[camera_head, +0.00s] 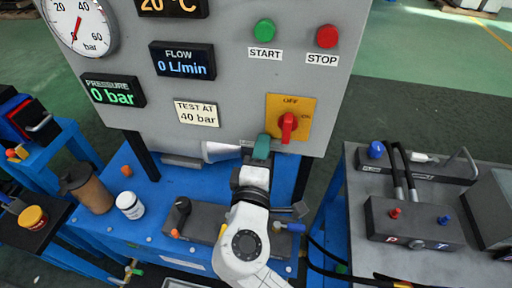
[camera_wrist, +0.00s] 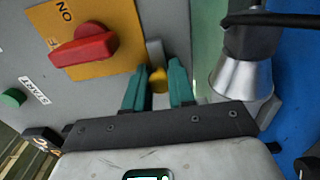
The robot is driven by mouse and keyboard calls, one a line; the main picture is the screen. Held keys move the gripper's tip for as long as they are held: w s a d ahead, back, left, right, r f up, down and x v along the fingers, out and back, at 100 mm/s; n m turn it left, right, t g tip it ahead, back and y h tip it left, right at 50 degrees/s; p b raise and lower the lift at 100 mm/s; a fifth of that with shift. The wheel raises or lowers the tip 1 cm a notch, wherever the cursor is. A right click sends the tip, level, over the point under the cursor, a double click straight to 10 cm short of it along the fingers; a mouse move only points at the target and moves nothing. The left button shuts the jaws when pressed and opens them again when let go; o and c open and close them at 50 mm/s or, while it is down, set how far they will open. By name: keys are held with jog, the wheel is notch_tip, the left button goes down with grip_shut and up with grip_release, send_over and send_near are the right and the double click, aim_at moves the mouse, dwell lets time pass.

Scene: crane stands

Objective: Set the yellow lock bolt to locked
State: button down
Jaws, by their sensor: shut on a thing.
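The yellow lock bolt shows in the wrist view as a round yellow knob (camera_wrist: 158,80) between the two teal fingers of my gripper (camera_wrist: 159,82). The gripper is shut on the knob. A grey piece of metal (camera_wrist: 155,51) shows just beyond the knob. In the head view, my gripper (camera_head: 262,147) is at the lower edge of the grey control panel, below the red rotary switch, and the bolt is hidden behind it. I cannot tell the bolt's position from these views.
The red rotary switch (camera_head: 288,124) on its yellow plate is close to my gripper. A silver cone-shaped part (camera_wrist: 243,79) is on the gripper's other side. The panel (camera_head: 230,98) stands over a blue bench (camera_head: 157,192). A grey table (camera_head: 350,210) with hoses is at right.

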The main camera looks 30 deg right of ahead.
jog(key=shift+s+d+f, duration=0.1)
jog(key=shift+d, duration=0.05)
jog(key=c, duration=1)
grip_release()
jog(key=shift+c, duration=0.2)
jog(key=b+v, duration=0.1)
jog(key=v, duration=1)
